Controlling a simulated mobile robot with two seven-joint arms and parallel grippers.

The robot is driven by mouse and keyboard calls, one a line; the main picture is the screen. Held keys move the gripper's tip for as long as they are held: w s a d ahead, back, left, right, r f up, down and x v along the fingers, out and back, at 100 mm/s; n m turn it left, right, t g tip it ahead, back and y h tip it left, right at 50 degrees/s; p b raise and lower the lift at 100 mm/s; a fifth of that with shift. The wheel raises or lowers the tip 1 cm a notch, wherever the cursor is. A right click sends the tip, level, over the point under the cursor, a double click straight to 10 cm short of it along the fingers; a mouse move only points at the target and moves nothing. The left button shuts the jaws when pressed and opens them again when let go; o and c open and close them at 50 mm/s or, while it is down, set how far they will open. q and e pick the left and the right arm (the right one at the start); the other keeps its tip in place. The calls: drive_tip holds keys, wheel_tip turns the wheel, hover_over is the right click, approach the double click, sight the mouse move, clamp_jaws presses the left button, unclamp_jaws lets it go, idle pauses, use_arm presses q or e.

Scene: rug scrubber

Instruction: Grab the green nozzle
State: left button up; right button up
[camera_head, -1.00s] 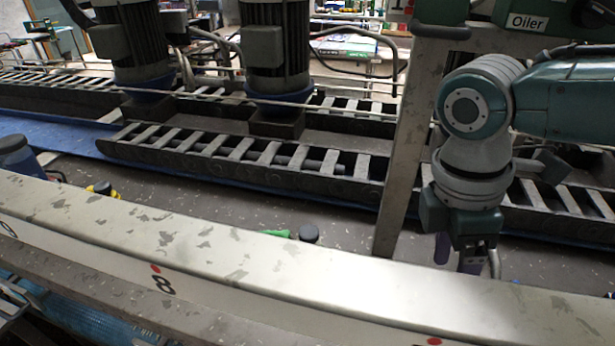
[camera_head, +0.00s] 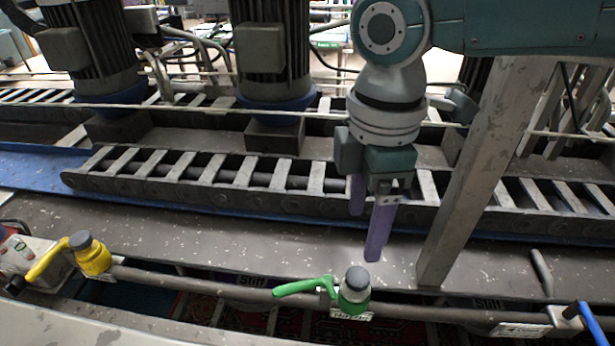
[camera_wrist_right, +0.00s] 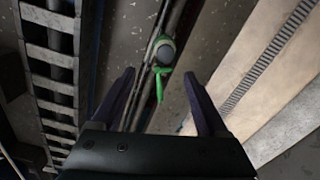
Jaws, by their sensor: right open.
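The green nozzle (camera_head: 350,296) has a dark grey round cap and a green handle pointing left. It is mounted on a long grey pipe near the bottom middle of the head view. In the right wrist view the nozzle (camera_wrist_right: 160,74) lies ahead, between and beyond the fingertips. My right gripper (camera_head: 368,232) is open and empty, with purple fingers pointing down. It hangs above and a little behind the nozzle, apart from it. It also shows in the right wrist view (camera_wrist_right: 161,78). My left gripper is not in view.
A yellow nozzle (camera_head: 92,256) sits on the pipe at left, and a blue nozzle (camera_head: 586,322) at right. A slanted metal post (camera_head: 484,180) stands right of my right gripper. A slatted conveyor frame (camera_head: 230,172) and motors (camera_head: 268,50) are behind. A pale beam (camera_head: 90,318) runs in front.

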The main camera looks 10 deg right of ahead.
drive_tip(key=b, duration=0.4)
hover_over(358, 275)
drive_tip(key=f, duration=0.4)
drive_tip(key=shift+w+f, duration=0.3)
drive_tip(key=shift+f, duration=0.1)
drive_tip(key=f+b, duration=0.2)
drive_tip(key=f, duration=0.1)
drive_tip(key=f+b, duration=0.1)
drive_tip(key=f, duration=0.1)
drive_tip(key=shift+s+d+b, duration=0.1)
drive_tip(key=shift+s+b, duration=0.25)
drive_tip(key=shift+b, duration=0.05)
clamp_jaws()
